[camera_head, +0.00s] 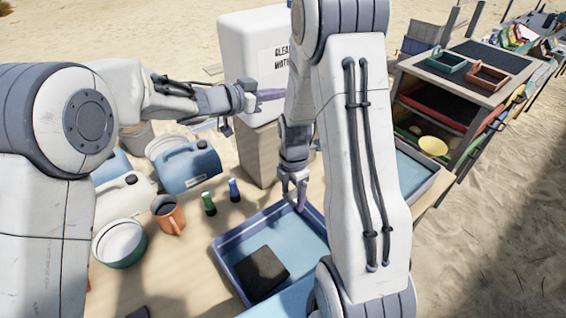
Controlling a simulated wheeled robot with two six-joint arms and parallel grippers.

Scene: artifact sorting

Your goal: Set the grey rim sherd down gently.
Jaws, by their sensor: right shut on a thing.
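My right gripper (293,182) points down over the back edge of a blue tray (228,244). It is shut on a small grey-purple piece, which looks like the grey rim sherd (301,197). Whether the piece touches the tray cannot be told. My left gripper (246,98) is higher and farther back, in front of the white container. A thin purple-grey thing (271,95) shows at its tip; whether the jaws hold it is unclear. My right forearm hides the tray's right part.
A dark block (262,272) lies in the tray. Left of the tray stand a green bottle (208,204), a blue bottle (234,190), an orange mug (168,213) and a blue jug (188,167). A white container (240,45) stands behind. A shelf unit (440,88) is at right.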

